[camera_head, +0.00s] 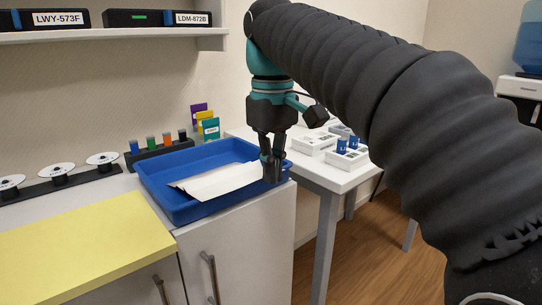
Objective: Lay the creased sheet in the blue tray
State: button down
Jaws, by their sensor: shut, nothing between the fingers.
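The creased white sheet (222,181) lies in the blue tray (168,196). Its left end tilts up a little inside the tray, and a crease runs along its length. The tray stands on the white cabinet top in the middle of the view. My gripper (272,176) points down at the right end of the sheet, by the tray's right wall. Its fingers are shut with nothing between them. The fingers cover the sheet's right end, and I cannot tell whether they touch it.
A yellow board (75,240) lies left of the tray. A rack of coloured bottles (158,150) and several reels (60,175) stand behind. A white table (335,178) with boxes (347,157) is at right. A shelf (110,34) hangs above.

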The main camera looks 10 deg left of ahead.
aim_at(251, 181)
jog(key=shift+w+a+f, duration=0.45)
jog(key=shift+a+f, duration=0.05)
jog(key=shift+f, duration=0.2)
jog(key=shift+w+a+f, duration=0.4)
jog(key=shift+a+f, duration=0.15)
jog(key=shift+f, duration=0.2)
jog(key=shift+w+a+f, duration=0.45)
jog(key=shift+a+f, duration=0.05)
jog(key=shift+f, duration=0.2)
jog(key=shift+w+a+r+p, duration=0.25)
jog(key=shift+w+a+p, duration=0.4)
jog(key=shift+p, duration=0.55)
jog(key=shift+w+a+f, duration=0.1)
jog(key=shift+w+a, duration=0.05)
jog(key=shift+a, duration=0.1)
jog(key=shift+f, duration=0.15)
